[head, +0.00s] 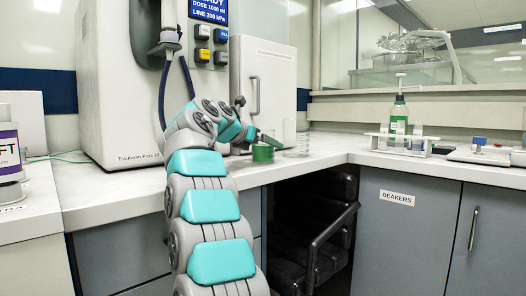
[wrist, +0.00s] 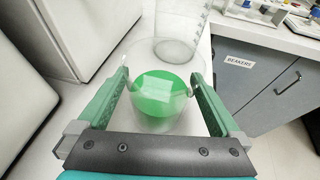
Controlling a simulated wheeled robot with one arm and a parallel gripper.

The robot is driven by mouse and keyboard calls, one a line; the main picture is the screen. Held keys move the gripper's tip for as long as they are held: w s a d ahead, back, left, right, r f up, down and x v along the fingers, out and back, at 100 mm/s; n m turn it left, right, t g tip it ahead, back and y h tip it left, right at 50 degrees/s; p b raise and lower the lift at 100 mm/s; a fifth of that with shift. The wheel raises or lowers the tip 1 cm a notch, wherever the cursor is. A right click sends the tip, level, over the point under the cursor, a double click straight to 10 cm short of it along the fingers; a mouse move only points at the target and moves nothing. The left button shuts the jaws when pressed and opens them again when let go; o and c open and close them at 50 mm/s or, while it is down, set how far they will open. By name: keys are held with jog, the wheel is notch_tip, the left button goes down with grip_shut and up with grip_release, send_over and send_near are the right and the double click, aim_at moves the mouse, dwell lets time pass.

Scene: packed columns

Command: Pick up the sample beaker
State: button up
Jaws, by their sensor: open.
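The sample beaker appears to be the clear beaker with green contents, which stands on the white counter in the head view (head: 263,153) and fills the middle of the wrist view (wrist: 160,100). My gripper (wrist: 159,80) is open, with one green finger on each side of this beaker. The fingertips look very close to its walls; I cannot tell whether they touch. In the head view my gripper (head: 260,139) is small and partly hidden by my arm. A second clear beaker stands just beyond it, in the wrist view (wrist: 180,40) and the head view (head: 298,147).
A large white machine (head: 120,110) and a white cabinet (head: 263,80) with a handle stand behind and left. A green bottle (head: 398,115) and a white rack (head: 400,143) stand on the right counter (head: 360,158). A dark chair (head: 318,225) sits below the counter.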

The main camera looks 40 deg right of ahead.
jog(key=shift+x, duration=1.25)
jog(key=c, duration=1.4)
